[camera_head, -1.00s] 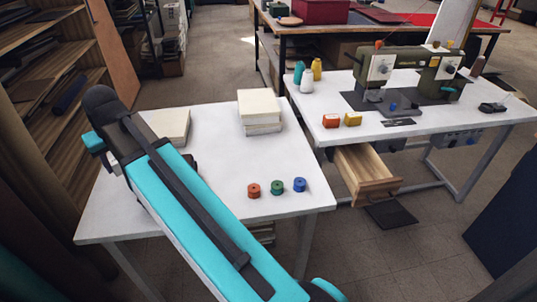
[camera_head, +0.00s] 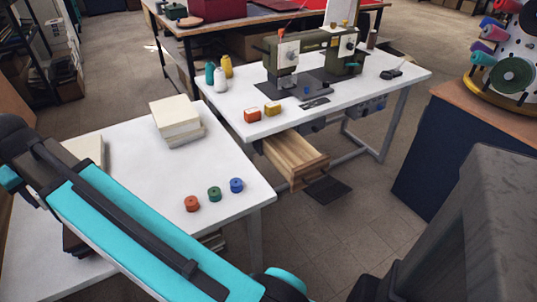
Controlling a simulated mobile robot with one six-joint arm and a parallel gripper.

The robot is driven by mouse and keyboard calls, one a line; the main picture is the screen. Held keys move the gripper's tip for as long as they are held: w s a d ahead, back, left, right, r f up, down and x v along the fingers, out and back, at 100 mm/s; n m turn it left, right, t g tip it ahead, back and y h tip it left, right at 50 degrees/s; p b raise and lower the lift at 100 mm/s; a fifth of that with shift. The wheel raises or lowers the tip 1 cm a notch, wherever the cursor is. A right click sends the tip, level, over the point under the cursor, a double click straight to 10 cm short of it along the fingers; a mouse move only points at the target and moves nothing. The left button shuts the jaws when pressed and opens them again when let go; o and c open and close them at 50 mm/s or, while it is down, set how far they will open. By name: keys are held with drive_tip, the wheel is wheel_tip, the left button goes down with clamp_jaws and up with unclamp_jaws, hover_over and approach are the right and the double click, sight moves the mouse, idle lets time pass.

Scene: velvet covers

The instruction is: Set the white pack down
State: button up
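I cannot tell for certain which thing is the white pack. A cream-white pile (camera_head: 177,119) of flat blocks stands at the back of the white table (camera_head: 140,210), its upper part sitting slightly askew. A second cream-white block (camera_head: 87,150) lies at the table's left, partly hidden behind my teal and black arm. My arm crosses the lower left of the view. My gripper does not show, so whether it holds anything cannot be seen.
Red, green and blue spools (camera_head: 214,194) stand near the table's front right. Behind, a sewing machine (camera_head: 318,55) stands on another table above an open wooden drawer (camera_head: 295,158). A navy cabinet (camera_head: 430,150) stands at right. The first table's middle is clear.

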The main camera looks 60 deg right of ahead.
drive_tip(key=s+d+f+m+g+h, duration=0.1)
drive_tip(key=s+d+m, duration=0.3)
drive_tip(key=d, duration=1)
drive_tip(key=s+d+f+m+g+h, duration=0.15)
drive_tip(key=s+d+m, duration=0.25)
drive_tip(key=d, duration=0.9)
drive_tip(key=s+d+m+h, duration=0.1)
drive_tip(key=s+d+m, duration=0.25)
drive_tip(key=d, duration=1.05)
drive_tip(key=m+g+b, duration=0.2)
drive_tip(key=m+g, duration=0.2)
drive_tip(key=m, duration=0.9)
hover_over(291, 162)
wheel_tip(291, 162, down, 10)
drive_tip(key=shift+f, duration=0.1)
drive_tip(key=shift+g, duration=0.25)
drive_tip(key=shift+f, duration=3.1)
